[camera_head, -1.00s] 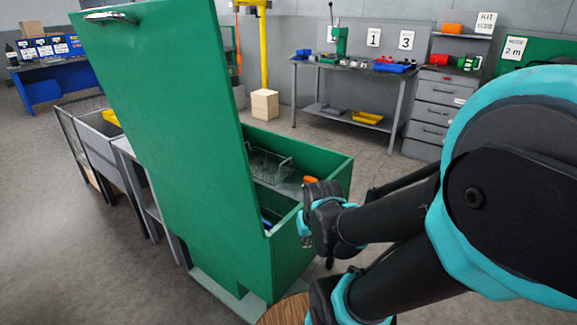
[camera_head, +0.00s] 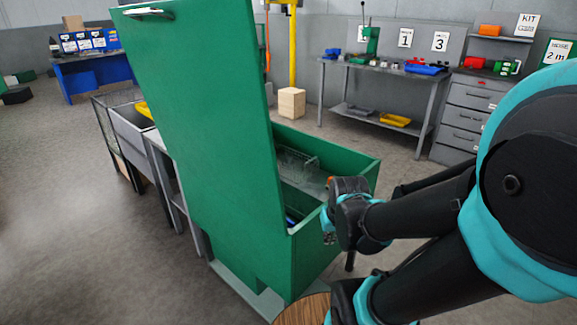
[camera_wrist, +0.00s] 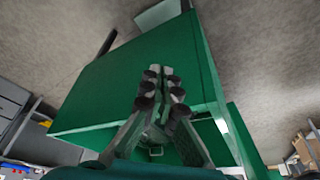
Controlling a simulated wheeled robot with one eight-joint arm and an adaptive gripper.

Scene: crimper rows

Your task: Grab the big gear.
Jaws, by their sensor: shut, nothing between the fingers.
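I cannot pick out a big gear in either view. A green chest (camera_head: 318,255) stands open in the head view, its tall lid (camera_head: 205,115) raised. Inside I see a wire basket (camera_head: 297,165), a small orange thing (camera_head: 329,181) and a bit of something blue (camera_head: 291,220). The lid and front wall hide much of the inside. My gripper is at the chest's right side in the head view, its fingers mostly hidden by my wrist. In the wrist view my gripper (camera_wrist: 161,72) is shut and empty, in front of a green panel (camera_wrist: 100,85).
A grey workbench (camera_head: 385,68) with tools and a drawer cabinet (camera_head: 468,112) stand at the back. A wooden block (camera_head: 291,102) is by the yellow post (camera_head: 292,45). Grey bins (camera_head: 130,128) stand left of the lid. A round wooden top (camera_head: 301,309) is at the bottom.

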